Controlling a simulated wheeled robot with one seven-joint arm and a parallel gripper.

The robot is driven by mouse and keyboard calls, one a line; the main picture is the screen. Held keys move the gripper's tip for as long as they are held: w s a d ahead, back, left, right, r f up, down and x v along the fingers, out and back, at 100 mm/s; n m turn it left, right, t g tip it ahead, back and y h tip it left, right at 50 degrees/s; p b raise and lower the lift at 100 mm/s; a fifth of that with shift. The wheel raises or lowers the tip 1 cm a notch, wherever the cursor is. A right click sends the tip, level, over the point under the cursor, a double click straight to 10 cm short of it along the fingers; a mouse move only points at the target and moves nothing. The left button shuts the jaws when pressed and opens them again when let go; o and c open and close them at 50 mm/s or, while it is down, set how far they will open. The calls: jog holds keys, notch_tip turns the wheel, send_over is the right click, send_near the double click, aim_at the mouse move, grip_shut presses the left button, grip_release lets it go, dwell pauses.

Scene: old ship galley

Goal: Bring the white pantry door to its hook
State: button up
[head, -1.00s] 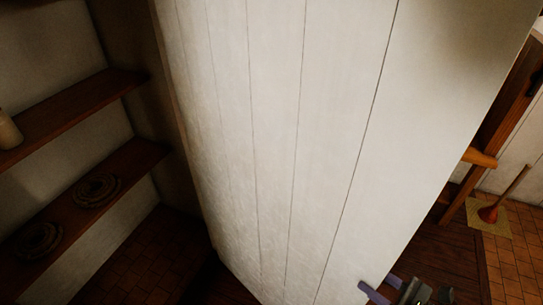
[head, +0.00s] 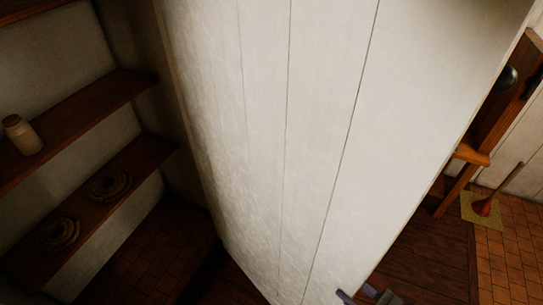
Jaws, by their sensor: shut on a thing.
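The white pantry door (head: 290,130), made of vertical planks, stands open and fills the middle of the head view. My gripper (head: 362,297) shows only in part at the bottom edge of the picture, low at the door's right side. It is shut on the door there; the exact spot it grips is cut off by the frame. I cannot make out the door's hook in this view.
Left of the door are dark wooden shelves (head: 85,120) with a pale jar (head: 22,134) and two coiled rings (head: 108,185). On the right are a wooden post with a light wooden piece (head: 471,153) and a plunger-like tool (head: 484,207) on a yellow mat (head: 478,222). Tiled floor (head: 505,262) beyond looks clear.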

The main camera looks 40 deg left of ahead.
jog(key=shift+m+t, duration=0.4)
jog(key=shift+t, duration=0.3)
jog(key=s+p, duration=0.2)
jog(key=s+a+p, duration=0.1)
jog(key=s, duration=0.1)
jog(key=s+p, duration=0.2)
jog(key=shift+s+a+r+p, duration=0.15)
jog(key=shift+a+r+p, duration=0.1)
jog(key=shift+r+p, duration=0.05)
jog(key=shift+s+f, duration=0.2)
jog(key=shift+f, duration=0.1)
